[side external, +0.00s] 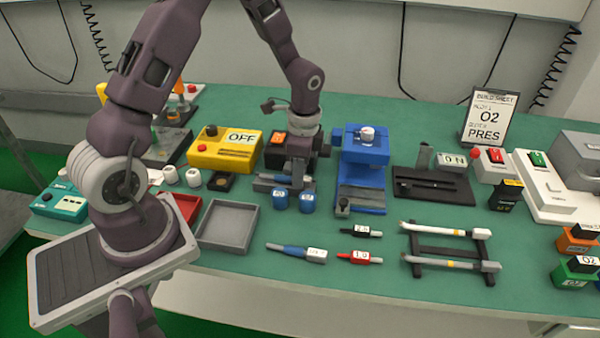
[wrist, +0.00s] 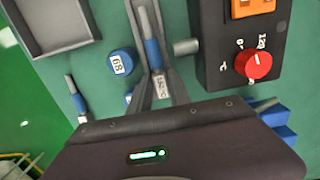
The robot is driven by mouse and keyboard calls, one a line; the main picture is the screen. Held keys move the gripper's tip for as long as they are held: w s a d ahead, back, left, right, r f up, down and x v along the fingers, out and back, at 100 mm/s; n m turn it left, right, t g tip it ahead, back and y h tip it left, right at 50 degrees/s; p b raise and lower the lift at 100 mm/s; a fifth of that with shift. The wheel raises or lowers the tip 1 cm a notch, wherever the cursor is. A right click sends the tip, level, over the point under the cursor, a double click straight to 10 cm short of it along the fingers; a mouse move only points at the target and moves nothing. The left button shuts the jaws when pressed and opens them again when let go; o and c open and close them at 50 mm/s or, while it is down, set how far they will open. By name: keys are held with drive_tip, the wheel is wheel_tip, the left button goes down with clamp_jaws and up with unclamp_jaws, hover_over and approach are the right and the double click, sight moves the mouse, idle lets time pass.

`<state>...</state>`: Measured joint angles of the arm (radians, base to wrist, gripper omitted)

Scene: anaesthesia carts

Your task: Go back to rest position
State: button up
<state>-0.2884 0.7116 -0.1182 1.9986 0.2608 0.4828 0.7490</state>
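My gripper (side external: 297,183) is low over the middle of the table, in front of a dark device (side external: 317,150) with an orange display. In the wrist view my gripper (wrist: 156,88) is at a blue-banded tool (wrist: 152,52) with a white label. The tool lies lengthwise between grey finger-like parts. I cannot tell whether the fingers press on it or stand apart from it. Two blue cylinders (side external: 280,201) with white labels stand just in front of my gripper in the side view. One blue cylinder (wrist: 121,62) also shows close beside the tool in the wrist view.
The dark device's red knob (wrist: 254,65) is close to the right in the wrist view. A blue machine (side external: 364,150) stands right of my gripper, a yellow OFF box (side external: 222,148) left. A grey tray (side external: 229,246), loose tools (side external: 297,252) and a rack (side external: 449,271) are in front.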

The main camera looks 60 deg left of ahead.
drive_tip(key=r, duration=0.8)
drive_tip(key=shift+d+r, duration=0.15)
drive_tip(key=shift+d, duration=0.15)
drive_tip(key=s+d+r+n+t, duration=0.25)
drive_tip(key=s+r, duration=0.25)
drive_tip(key=r, duration=0.4)
drive_tip(key=s+d+r+n+t, duration=0.1)
drive_tip(key=s+d+r+n, duration=0.1)
drive_tip(key=s, duration=0.5)
drive_tip(key=s+d+r+n+t, duration=0.2)
drive_tip(key=s+d+r+n, duration=0.1)
drive_tip(key=s, duration=0.5)
wheel_tip(320, 180, up, 2)
drive_tip(key=shift+d+r+n, duration=0.15)
drive_tip(key=shift+r+n, duration=0.1)
drive_tip(key=shift+n, duration=0.5)
